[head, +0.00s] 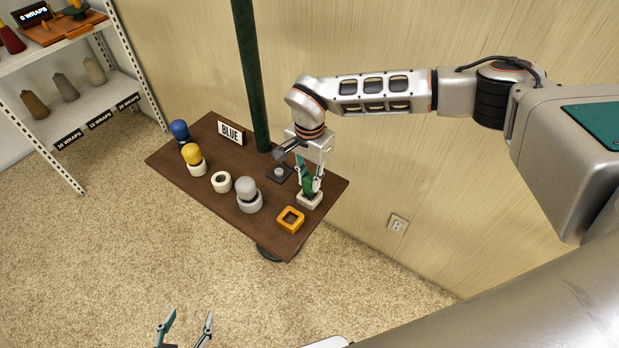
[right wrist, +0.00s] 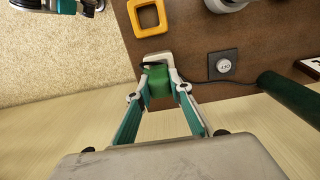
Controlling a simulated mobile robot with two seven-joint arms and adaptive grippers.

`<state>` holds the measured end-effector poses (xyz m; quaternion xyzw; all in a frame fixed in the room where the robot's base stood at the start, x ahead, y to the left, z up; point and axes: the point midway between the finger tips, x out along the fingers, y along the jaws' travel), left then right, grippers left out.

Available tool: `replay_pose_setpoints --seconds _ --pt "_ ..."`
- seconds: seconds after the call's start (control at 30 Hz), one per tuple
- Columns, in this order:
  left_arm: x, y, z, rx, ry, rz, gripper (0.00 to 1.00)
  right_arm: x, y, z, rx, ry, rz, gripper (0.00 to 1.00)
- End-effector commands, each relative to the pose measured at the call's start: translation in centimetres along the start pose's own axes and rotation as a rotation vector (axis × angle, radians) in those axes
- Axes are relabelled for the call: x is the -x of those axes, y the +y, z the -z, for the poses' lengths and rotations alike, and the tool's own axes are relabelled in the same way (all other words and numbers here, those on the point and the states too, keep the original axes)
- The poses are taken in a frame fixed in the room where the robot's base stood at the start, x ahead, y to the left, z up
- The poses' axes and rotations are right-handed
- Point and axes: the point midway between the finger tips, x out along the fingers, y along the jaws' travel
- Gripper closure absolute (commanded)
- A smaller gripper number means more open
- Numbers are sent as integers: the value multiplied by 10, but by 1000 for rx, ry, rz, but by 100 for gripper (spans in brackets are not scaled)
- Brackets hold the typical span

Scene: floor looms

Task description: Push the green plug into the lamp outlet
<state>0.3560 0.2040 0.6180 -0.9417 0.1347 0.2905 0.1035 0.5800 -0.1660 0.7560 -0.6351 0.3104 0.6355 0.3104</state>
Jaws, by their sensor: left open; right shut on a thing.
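The green plug (head: 308,187) stands at the right end of the brown table, at a white square holder (head: 310,201). My right gripper (head: 309,180) is shut on it from above. In the right wrist view the green plug (right wrist: 159,84) is between the fingertips, over the holder (right wrist: 155,58); whether it is still seated there cannot be told. The lamp outlet seems to be the dark square plate with a round grey face (right wrist: 222,65), apart from the plug, also beside the gripper in the head view (head: 279,173). My left gripper (head: 185,328) is open and empty, above the carpet.
An orange square frame (head: 290,219) is near the holder. Grey (head: 248,195), yellow (head: 193,158) and blue (head: 180,132) rounded pieces and a white ring (head: 221,182) stand along the table. A dark green pole (head: 252,80) and a BLUE sign (head: 231,132) are behind.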

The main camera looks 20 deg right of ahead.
Motion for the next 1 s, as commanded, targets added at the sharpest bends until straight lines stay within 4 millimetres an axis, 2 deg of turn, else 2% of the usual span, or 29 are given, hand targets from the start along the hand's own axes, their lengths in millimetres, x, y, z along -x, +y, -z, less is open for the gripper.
replay_pose_setpoints --seconds 1.0 --pt "2 -1 7 -1 5 1 45 1 0 0 1 1 1 100"
